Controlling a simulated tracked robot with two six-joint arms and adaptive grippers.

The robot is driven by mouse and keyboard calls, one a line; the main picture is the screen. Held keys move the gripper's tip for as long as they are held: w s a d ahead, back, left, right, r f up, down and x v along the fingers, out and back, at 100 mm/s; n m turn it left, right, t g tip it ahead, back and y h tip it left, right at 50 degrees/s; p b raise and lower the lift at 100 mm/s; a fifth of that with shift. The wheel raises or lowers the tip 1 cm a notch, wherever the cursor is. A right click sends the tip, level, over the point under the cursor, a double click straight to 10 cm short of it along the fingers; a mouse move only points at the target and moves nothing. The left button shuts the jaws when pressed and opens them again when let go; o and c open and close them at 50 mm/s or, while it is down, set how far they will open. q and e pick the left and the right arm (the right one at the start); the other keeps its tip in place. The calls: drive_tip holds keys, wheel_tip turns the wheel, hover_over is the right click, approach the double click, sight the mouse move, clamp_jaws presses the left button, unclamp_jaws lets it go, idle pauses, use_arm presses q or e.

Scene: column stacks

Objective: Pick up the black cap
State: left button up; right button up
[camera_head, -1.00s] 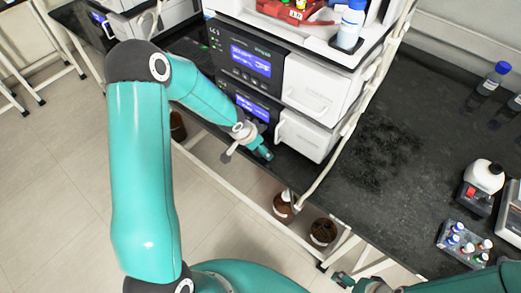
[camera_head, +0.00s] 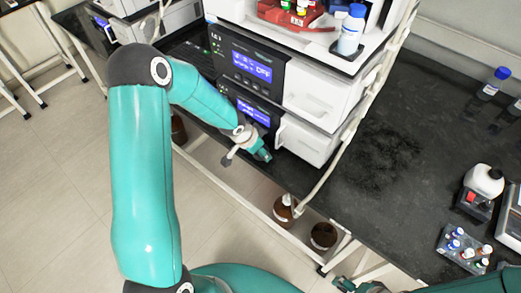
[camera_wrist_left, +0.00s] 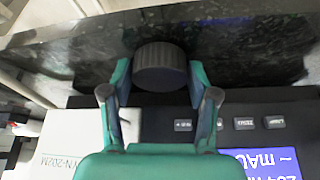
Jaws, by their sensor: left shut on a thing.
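The black cap (camera_wrist_left: 161,67) is a ribbed dark cylinder in the left wrist view, between the two teal fingers of my left gripper (camera_wrist_left: 160,97). My left gripper is shut on it, beside the front of the instrument stack and over the dark bench. In the head view my left gripper (camera_head: 263,155) is at the bench's front edge, and the cap cannot be made out there. My right gripper (camera_head: 344,284) shows only in part at the bottom edge of the head view; its finger opening is unclear.
The instrument stack (camera_head: 318,97) with blue screens stands just behind my left gripper. Brown bottles (camera_head: 322,236) stand below the bench edge. The dark bench (camera_head: 385,155) is clear in the middle.

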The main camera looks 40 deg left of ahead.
use_arm(q)
wheel_tip(320, 180, up, 18)
drive_tip(key=p, duration=0.7)
drive_tip(key=shift+f, duration=0.25)
